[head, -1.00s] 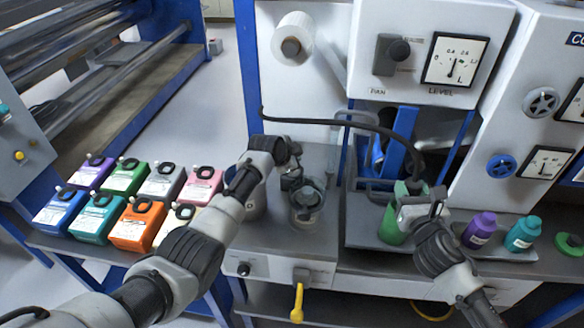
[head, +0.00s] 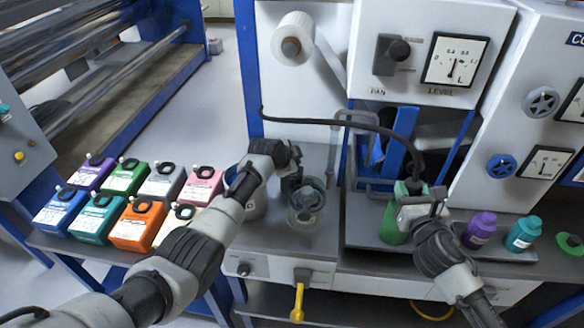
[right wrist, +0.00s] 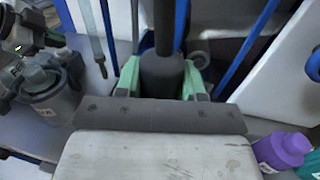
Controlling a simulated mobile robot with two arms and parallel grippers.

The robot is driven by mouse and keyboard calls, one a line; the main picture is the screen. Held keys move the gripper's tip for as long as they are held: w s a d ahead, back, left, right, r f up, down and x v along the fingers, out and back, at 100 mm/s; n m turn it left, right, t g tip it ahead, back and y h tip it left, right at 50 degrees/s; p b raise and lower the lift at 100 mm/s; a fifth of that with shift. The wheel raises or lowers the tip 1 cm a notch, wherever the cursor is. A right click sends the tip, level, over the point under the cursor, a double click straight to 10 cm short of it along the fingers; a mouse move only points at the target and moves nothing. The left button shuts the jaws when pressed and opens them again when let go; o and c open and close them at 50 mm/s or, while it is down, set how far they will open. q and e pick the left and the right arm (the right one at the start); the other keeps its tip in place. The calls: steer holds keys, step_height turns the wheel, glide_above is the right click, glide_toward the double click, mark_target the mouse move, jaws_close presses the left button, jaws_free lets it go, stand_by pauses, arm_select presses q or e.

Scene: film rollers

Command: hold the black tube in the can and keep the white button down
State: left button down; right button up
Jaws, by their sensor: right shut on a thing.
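The black tube (head: 345,123) runs from the blue post across the machine front and bends down into the green can (head: 392,226). My right gripper (head: 415,193) is at the can's top, shut on the tube's thick lower end. In the right wrist view this tube end (right wrist: 162,72) stands upright with green on both sides. The gripper hides part of the can and its opening. My left gripper (head: 290,180) is beside and above a grey cup (head: 305,217); its fingers are too dark and overlapped to read. I cannot make out the white button.
A purple bottle (head: 480,230) and a teal bottle (head: 523,233) stand right of my right gripper. Several coloured boxes (head: 140,226) fill the left shelf. A level dial (head: 455,60) is on the machine above. A yellow handle (head: 297,302) hangs at the front.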

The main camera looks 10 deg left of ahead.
arm_select(q)
steer(key=shift+s+f, duration=0.1)
steer(key=shift+f, duration=0.35)
stand_by(1.5)
steer(key=shift+r, duration=0.15)
stand_by(2.1)
steer(key=shift+r, duration=0.85)
steer(key=shift+r, duration=2.5)
steer(key=shift+r, duration=0.1)
steer(key=v, duration=1.1)
steer(key=shift+s+a+r, duration=0.15)
steer(key=shift+a+r, duration=0.05)
steer(key=shift+r, duration=0.1)
